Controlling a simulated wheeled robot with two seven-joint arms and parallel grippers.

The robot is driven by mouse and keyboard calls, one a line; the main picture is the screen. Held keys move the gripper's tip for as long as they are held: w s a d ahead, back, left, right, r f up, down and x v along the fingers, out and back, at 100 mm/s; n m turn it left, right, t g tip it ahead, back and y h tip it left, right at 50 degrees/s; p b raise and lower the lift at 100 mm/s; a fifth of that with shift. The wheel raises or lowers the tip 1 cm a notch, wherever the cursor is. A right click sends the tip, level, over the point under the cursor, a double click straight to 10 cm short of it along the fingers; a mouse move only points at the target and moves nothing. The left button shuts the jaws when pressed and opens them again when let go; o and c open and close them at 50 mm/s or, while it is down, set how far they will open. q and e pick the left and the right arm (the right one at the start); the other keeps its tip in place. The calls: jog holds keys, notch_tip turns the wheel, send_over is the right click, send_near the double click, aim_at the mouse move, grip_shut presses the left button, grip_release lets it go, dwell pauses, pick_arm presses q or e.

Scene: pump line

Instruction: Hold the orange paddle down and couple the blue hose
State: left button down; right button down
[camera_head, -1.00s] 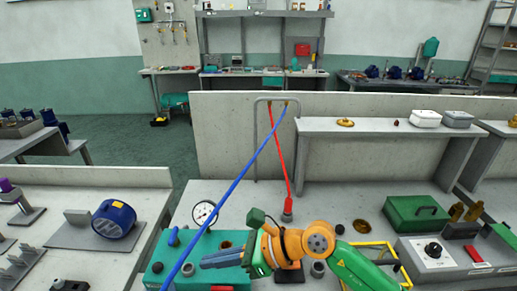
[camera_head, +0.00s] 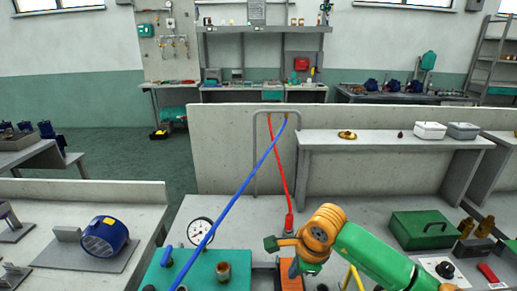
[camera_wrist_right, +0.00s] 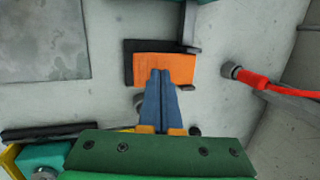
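The orange paddle (camera_head: 290,277) lies on a dark base on the bench, at the bottom of the head view. It also shows in the right wrist view (camera_wrist_right: 165,64). My right gripper (camera_head: 296,271) points down at it. In the right wrist view its blue fingers (camera_wrist_right: 160,72) are together with nothing between them, and their tips overlap the paddle. I cannot tell whether they press on it. The blue hose (camera_head: 240,188) hangs from the grey rail and slants down left past the teal block; its lower end is out of view. My left gripper is not in view.
A teal block (camera_head: 228,260) with a brass fitting stands left of the paddle. A gauge (camera_head: 200,230) is behind it. A red hose (camera_head: 276,165) runs down to a fitting behind the paddle. A green box (camera_head: 422,229) stands right. The bench between gauge and red hose is clear.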

aim_at(292, 281)
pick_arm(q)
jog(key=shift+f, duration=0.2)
pick_arm(e)
jog(key=shift+f, duration=0.2)
